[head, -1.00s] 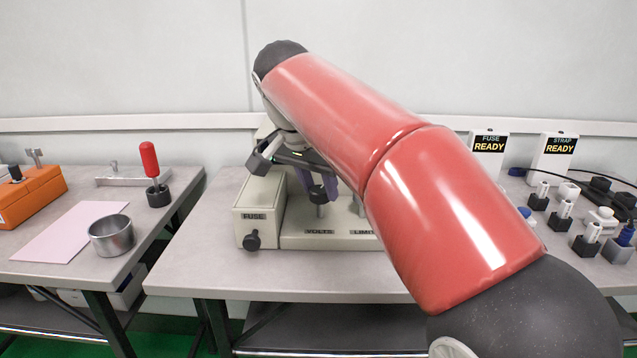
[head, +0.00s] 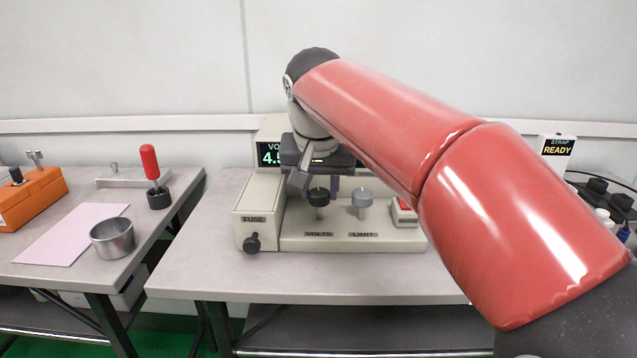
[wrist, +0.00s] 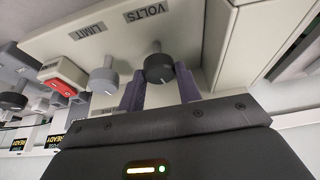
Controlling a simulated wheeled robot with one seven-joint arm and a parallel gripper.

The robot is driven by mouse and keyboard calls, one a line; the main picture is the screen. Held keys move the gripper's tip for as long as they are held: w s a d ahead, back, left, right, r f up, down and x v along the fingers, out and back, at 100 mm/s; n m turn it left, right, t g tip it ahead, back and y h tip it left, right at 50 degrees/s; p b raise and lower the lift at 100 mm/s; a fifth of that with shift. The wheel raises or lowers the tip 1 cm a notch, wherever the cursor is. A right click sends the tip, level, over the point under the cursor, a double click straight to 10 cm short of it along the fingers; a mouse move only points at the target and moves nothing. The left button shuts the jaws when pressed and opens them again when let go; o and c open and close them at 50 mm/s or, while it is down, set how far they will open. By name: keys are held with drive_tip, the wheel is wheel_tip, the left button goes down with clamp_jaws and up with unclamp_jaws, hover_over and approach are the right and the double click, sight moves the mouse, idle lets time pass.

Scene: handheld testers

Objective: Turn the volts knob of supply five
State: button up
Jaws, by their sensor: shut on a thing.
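The supply (head: 263,205) is a beige bench unit on the middle table. Its black volts knob (head: 319,197) stands above the VOLTS label on the front base. The knob also shows in the wrist view (wrist: 159,68). My gripper (head: 316,182) is at this knob, and in the wrist view my two purple fingers (wrist: 160,76) are shut on it from either side. Part of a green display (head: 268,155) shows behind my wrist, starting with a 4; the rest is hidden.
A grey limit knob (head: 362,200) stands close to the right of the volts knob, with a red switch (head: 405,208) beyond it. A black fuse knob (head: 252,242) is at front left. The left table holds a metal cup (head: 112,236) and a red-handled tool (head: 150,165).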

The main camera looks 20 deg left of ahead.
drive_tip(key=shift+n+y, duration=0.3)
drive_tip(key=shift+n, duration=0.6)
drive_tip(key=o, duration=1)
drive_tip(key=shift+r, duration=0.1)
drive_tip(key=p+v, duration=0.1)
drive_tip(key=v, duration=0.6)
drive_tip(key=shift+r+p, duration=0.35)
drive_tip(key=shift+p, duration=0.05)
drive_tip(key=shift+s+d, duration=0.1)
